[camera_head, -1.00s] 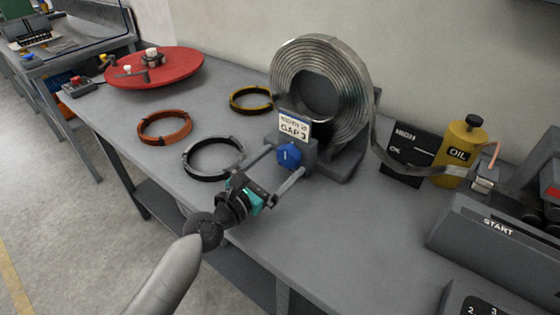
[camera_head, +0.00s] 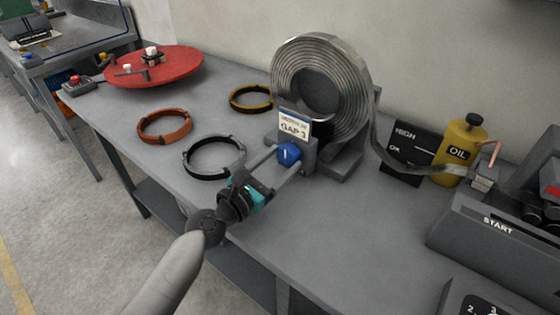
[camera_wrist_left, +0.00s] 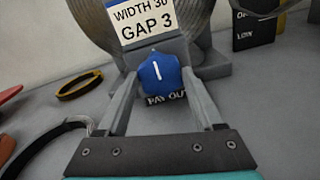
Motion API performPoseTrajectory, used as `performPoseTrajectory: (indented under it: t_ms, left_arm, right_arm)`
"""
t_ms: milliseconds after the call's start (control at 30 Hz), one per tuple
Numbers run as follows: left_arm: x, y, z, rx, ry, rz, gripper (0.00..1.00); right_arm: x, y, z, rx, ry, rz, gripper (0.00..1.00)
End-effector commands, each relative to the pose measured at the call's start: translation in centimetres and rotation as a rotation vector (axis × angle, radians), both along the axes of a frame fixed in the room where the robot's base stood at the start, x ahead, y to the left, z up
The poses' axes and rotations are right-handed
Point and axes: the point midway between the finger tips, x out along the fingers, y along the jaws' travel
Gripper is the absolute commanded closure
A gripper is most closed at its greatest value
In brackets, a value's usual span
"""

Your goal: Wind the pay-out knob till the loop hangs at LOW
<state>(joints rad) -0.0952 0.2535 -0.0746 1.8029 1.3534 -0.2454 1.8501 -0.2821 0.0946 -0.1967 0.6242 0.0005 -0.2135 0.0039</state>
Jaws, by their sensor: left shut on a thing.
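The blue pay-out knob (camera_head: 289,152) sits below the WIDTH 30 GAP 3 card (camera_head: 295,124) on the coil stand. My left gripper (camera_head: 286,161) is shut on it, one finger on each side. In the left wrist view the knob (camera_wrist_left: 160,74) shows a white mark standing nearly upright, above a PAY OUT label (camera_wrist_left: 166,98). The metal strip loop (camera_head: 392,163) sags from the coil (camera_head: 352,82) to the feeder at right. My right gripper is not in view.
A yellow oil can (camera_head: 455,160) stands right of the board. The START machine (camera_head: 490,225) fills the right side. Grey (camera_head: 213,158), orange (camera_head: 165,127) and yellow (camera_head: 251,98) rings and a red turntable (camera_head: 155,68) lie to the left. The front middle of the table is clear.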

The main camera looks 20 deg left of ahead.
Motion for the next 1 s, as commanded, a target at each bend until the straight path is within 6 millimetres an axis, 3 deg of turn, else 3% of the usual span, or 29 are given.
performPoseTrajectory:
  t_ms: [167,567,1000]
  left_arm:
    - [-0.01,0.00,-0.01,0.000,0.000,0.000,0.87]
    - [-0.02,-0.04,-0.03,0.084,-0.030,-0.001,0.87]
    - [-0.06,-0.13,-0.09,0.435,-0.158,-0.001,0.87]
  right_arm:
    - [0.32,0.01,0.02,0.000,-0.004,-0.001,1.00]
    - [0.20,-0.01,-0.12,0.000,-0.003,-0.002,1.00]
    - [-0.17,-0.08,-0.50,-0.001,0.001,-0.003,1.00]
